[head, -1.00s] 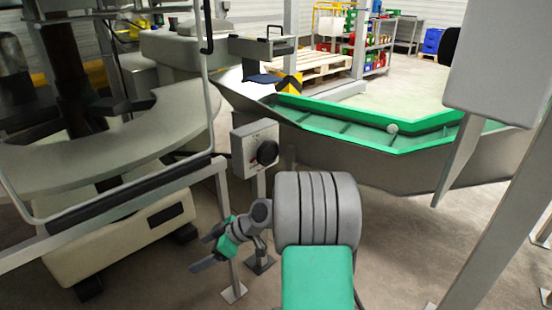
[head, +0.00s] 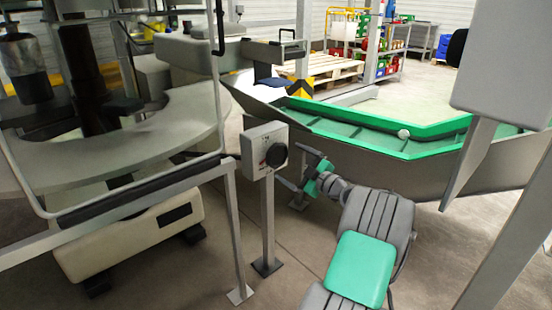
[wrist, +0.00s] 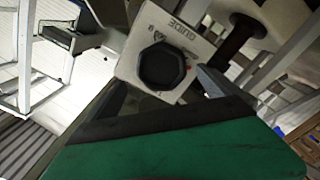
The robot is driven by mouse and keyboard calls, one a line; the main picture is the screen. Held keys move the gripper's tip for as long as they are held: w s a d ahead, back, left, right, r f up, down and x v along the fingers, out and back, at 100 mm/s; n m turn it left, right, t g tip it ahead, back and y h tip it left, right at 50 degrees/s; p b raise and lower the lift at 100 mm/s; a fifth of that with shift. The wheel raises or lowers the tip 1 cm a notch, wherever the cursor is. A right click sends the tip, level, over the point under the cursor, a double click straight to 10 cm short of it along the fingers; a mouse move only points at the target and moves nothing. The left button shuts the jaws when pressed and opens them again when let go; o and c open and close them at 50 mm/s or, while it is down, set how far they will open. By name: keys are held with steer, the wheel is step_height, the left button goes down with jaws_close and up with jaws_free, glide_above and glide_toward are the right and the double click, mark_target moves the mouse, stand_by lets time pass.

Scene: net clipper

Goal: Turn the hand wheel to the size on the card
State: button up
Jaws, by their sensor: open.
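The hand wheel (head: 276,155) is a black knob on the right face of a grey box (head: 262,137) on a post. In the wrist view the hand wheel (wrist: 161,66) is a dark many-sided knob, close ahead, on a pale plate lettered "GUIDE". A small red mark is beside it; its setting is unreadable. My gripper (head: 297,169) is open, just right of the hand wheel and slightly lower in the head view, apparently not touching it. I cannot make out a card or its size in either view.
A metal frame and rail (head: 110,194) stand left of the box, beside a large round machine (head: 125,150). A green-edged trough (head: 375,139) lies behind my gripper. A grey slanted post (head: 500,230) stands at the right. The floor around the box's post is mostly clear.

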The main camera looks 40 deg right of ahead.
mark_target(280, 157)
steer(key=w, duration=0.1)
steer(key=w+b, duration=0.1)
steer(key=w, duration=0.3)
steer(key=shift+a+f, duration=0.15)
steer(key=shift+f, duration=0.1)
steer(key=shift+w+r, duration=0.15)
steer(key=shift+w, duration=0.45)
steer(key=shift+c, duration=0.4)
steer(key=c, duration=1.1)
steer(key=shift+c, duration=0.4)
